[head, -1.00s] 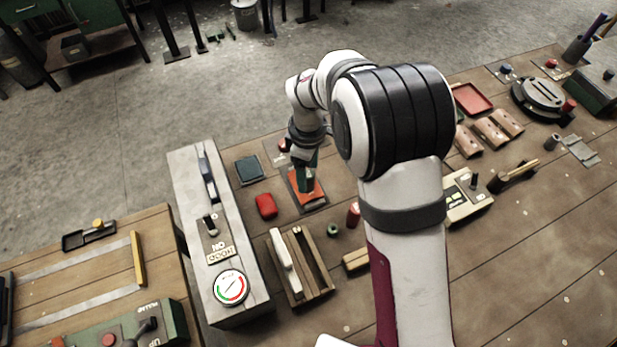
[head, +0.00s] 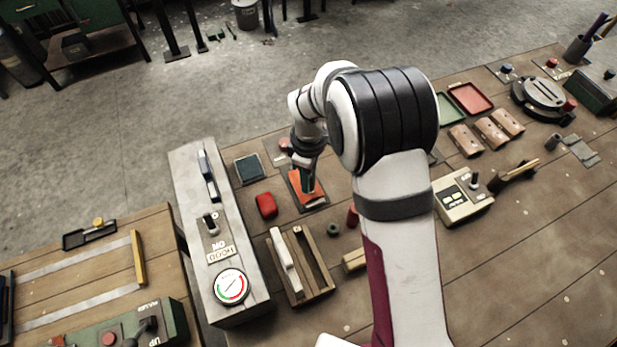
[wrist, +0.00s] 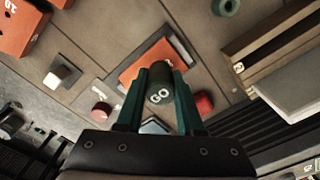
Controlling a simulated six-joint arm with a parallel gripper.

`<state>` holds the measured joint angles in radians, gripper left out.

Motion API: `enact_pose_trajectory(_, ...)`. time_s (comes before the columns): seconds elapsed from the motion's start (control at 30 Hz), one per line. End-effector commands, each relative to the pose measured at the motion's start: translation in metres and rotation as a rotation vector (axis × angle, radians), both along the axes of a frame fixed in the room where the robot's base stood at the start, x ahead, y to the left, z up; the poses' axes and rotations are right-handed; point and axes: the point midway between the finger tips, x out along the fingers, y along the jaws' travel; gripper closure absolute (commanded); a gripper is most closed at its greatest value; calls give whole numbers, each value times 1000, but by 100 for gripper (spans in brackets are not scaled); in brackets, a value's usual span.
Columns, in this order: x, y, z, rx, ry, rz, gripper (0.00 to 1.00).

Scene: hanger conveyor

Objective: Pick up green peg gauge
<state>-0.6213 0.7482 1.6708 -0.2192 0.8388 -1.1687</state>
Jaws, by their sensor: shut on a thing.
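The green peg gauge (wrist: 159,86) is a dark green cylinder with "GO" in pale letters on its end, seen in the wrist view. My gripper (wrist: 160,92) is shut on it, with one green finger on each side. In the head view my gripper (head: 308,188) is over the orange pad (head: 317,194) on its grey plate. The peg cannot be told apart from the fingers there. The orange pad also shows behind the peg in the wrist view (wrist: 142,66). I cannot tell whether the peg touches the pad.
A red block (head: 266,205) lies left of the pad. A wooden slotted rack (head: 315,265), a green ring (head: 333,230) and a red cylinder (head: 352,216) stand nearer. A dark square pad (head: 249,169) and a grey gauge panel (head: 190,188) are at left.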

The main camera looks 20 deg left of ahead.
Motion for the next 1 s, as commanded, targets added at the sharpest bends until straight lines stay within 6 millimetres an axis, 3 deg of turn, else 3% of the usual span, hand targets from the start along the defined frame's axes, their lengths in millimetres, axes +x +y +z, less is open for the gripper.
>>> enact_pose_trajectory(0.17,0,0,6,1,-1,0,100)
enact_pose_trajectory(0.37,1,0,38,1,-3,0,100)
enact_pose_trajectory(0.8,8,-97,99,-1,-1,-4,100)
enact_pose_trajectory(0.9,9,-109,106,-1,0,-2,100)
enact_pose_trajectory(1.0,14,-99,107,-1,2,3,100)
